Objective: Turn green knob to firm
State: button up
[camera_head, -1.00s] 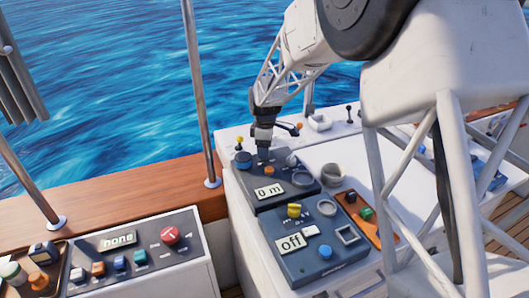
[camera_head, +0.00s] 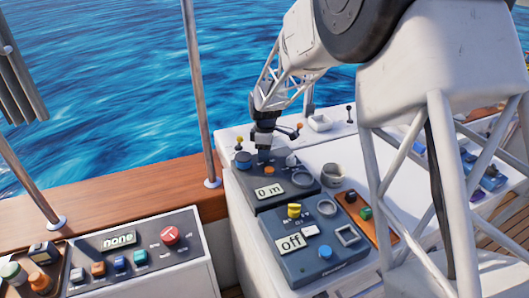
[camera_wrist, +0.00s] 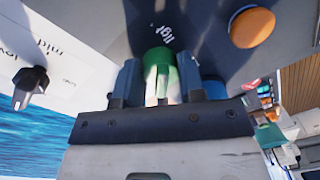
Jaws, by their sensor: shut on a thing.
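The green knob (camera_wrist: 158,60) stands between the two fingers of my gripper (camera_wrist: 162,82) in the wrist view. The fingers are shut on it, one on each side. Lettering on the dark panel beside the knob is only partly visible, so its setting cannot be read. In the head view my gripper (camera_head: 264,153) points down at the back of the dark panel (camera_head: 245,196) whose display reads "0 m". The gripper hides the green knob there.
An orange button (camera_wrist: 252,27) is close to the right finger in the wrist view, and a black knob (camera_wrist: 30,88) is at left. In the head view, a blue-grey panel (camera_head: 285,264) reading "off" stands in front. A metal post (camera_head: 200,95) rises at left.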

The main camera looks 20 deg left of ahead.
jog(key=shift+m, duration=0.5)
jog(key=m, duration=0.3)
jog(key=shift+m, duration=0.3)
jog(key=m, duration=0.8)
jog(key=shift+y, duration=0.3)
jog(key=shift+m, duration=2)
jog(key=o, duration=0.9)
jog(key=shift+s, duration=0.1)
jog(key=shift+r, duration=0.1)
